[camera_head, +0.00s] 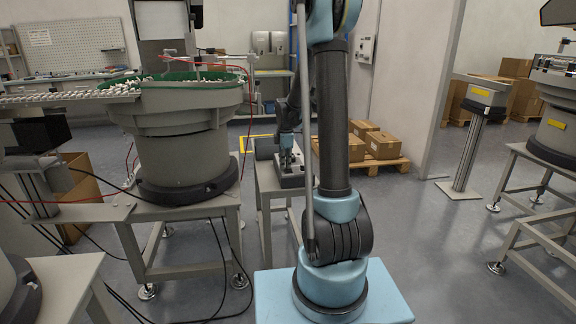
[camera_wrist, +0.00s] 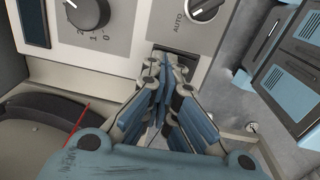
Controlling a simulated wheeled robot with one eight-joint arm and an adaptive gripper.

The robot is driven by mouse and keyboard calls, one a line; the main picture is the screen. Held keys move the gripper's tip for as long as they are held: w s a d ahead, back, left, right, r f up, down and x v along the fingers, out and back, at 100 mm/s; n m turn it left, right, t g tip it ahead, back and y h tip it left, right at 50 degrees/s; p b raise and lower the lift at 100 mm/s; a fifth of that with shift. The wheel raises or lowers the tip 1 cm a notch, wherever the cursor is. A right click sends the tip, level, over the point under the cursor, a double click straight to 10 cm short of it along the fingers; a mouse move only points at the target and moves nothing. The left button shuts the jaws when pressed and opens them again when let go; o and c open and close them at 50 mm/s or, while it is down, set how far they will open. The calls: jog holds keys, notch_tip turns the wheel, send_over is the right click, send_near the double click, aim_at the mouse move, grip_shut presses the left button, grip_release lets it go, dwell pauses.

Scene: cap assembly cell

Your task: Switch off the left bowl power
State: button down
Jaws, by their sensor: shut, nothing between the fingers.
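The left bowl feeder (camera_head: 185,120), with a green-rimmed bowl on a grey drum, stands on a table. Beside it, a small control box (camera_head: 292,181) sits on a stand. In the wrist view its light panel (camera_wrist: 125,45) carries a dial (camera_wrist: 86,12) with numbers and a knob (camera_wrist: 204,8) marked AUTO. My gripper (camera_wrist: 168,68) is shut and empty, its fingertips at the panel's lower edge, over a dark recess below the knob. The fingertips hide most of this recess, so I cannot tell the switch state or contact. My gripper also shows in the head view (camera_head: 289,160).
Cartons (camera_head: 382,144) on a pallet stand behind on the right. A post with a box (camera_head: 487,95) and another feeder table (camera_head: 548,160) stand at the far right. Red and black cables hang around the left feeder table.

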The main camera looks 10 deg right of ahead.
jog(key=shift+s, duration=0.1)
jog(key=shift+s+r, duration=0.2)
jog(key=shift+s, duration=0.45)
jog(key=shift+r, duration=0.1)
notch_tip(320, 180, up, 14)
jog(key=w, duration=0.1)
jog(key=shift+w+f, duration=0.2)
jog(key=shift+w, duration=0.2)
jog(key=shift+a, duration=0.1)
